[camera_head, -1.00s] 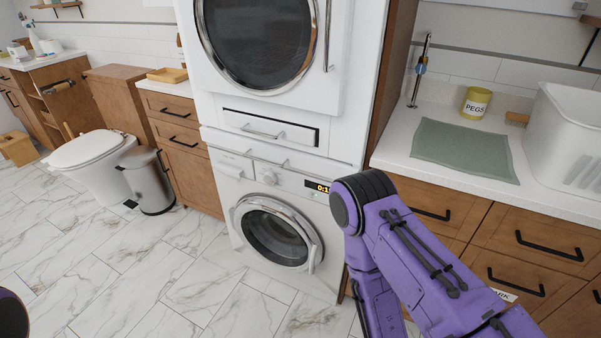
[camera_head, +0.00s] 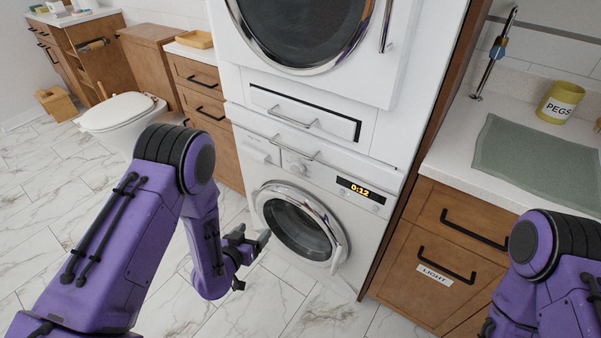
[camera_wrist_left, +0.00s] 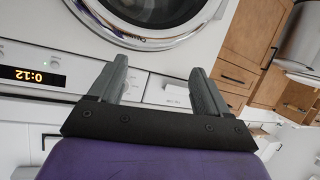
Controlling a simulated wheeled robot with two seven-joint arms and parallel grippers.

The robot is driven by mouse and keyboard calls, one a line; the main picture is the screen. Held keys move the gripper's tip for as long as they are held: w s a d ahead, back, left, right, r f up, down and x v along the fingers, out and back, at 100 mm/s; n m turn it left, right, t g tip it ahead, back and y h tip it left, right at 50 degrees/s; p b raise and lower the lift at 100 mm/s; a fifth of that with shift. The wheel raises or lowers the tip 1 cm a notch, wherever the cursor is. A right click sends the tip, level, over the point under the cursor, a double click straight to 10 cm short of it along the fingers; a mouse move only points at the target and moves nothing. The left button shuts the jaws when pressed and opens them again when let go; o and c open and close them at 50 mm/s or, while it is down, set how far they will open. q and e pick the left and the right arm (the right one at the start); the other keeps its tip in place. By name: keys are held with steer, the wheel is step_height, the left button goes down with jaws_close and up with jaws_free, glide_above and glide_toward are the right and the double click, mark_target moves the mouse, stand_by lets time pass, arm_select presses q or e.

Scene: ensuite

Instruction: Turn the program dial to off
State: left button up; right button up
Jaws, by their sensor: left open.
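The program dial (camera_head: 298,168) is a round pale knob on the washing machine's front panel (camera_head: 325,180), left of the lit display (camera_head: 359,189) reading 0:12. A handle above partly overlaps it. My left gripper (camera_head: 262,241) is open and empty, low in front of the washer door and below the dial, apart from it. In the left wrist view the machine appears upside down, and the open fingers (camera_wrist_left: 152,80) point at the panel and door. A pale shape near the right finger may be the dial; I cannot tell. My right gripper is out of view.
The round washer door (camera_head: 300,225) is shut. A dryer (camera_head: 310,35) stands above, with a handled drawer (camera_head: 305,112) between. A wooden cabinet (camera_head: 450,240) with a counter is on the right, a toilet (camera_head: 118,112) on the left. Marble floor is free in front.

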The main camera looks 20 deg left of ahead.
mark_target(296, 169)
arm_select(q)
steer(key=w+d+r+m+t+h, duration=0.3)
steer(key=w+d+r+m+h, duration=0.15)
steer(key=w+r, duration=0.45)
steer(key=x, duration=0.9)
steer(key=shift+w+a+r+p, duration=0.15)
steer(key=shift+w+a+p, duration=0.1)
steer(key=shift+w+p, duration=0.1)
steer(key=c, duration=1)
